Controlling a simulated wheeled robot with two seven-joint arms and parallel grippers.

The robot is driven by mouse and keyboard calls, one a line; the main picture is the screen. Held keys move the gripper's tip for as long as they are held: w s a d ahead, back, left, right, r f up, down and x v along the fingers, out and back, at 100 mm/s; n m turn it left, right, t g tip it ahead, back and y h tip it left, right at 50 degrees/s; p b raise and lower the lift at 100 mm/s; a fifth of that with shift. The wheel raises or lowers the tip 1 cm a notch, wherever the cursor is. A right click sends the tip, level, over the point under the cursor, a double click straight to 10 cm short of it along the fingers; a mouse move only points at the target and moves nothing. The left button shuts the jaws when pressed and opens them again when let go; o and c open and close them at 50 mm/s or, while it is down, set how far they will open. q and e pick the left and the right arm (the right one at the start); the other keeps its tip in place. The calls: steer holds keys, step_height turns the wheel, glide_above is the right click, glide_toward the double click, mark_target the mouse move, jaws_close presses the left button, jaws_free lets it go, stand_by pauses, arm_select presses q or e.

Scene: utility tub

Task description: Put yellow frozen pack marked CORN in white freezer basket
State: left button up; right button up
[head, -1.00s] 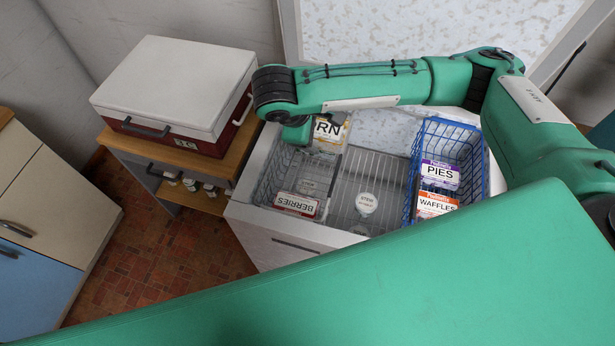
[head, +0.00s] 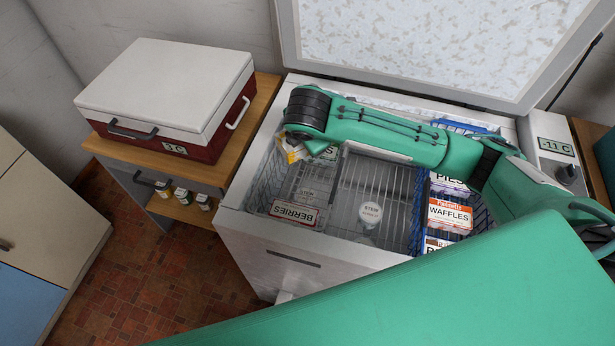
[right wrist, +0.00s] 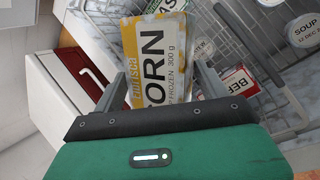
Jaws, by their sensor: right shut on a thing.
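The yellow and white CORN pack (right wrist: 155,62) is upright between the two fingers of my right gripper (right wrist: 161,86), which is shut on it. In the head view only a yellow-white corner of the pack (head: 291,151) shows below my right wrist, at the back left of the freezer. The pale wire freezer basket (head: 262,186) fills the freezer's left side, and the pack is over its back part. I cannot tell whether the pack touches the basket. A BERRIES pack (head: 295,213) lies at the basket's front. My left gripper is not in view.
A blue wire basket (head: 419,205) at the right holds a WAFFLES pack (head: 450,215) and others. The raised lid (head: 430,40) is behind. A red-white cooler (head: 165,95) stands left.

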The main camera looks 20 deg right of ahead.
step_height(320, 180, down, 16)
steer(key=shift+r+b, duration=0.2)
steer(key=shift+b, duration=0.25)
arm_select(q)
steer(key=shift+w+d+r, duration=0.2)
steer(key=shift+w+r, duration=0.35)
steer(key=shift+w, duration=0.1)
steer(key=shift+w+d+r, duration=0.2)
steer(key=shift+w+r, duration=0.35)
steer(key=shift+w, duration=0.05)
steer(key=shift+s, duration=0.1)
arm_select(e)
steer(key=shift+f, duration=0.1)
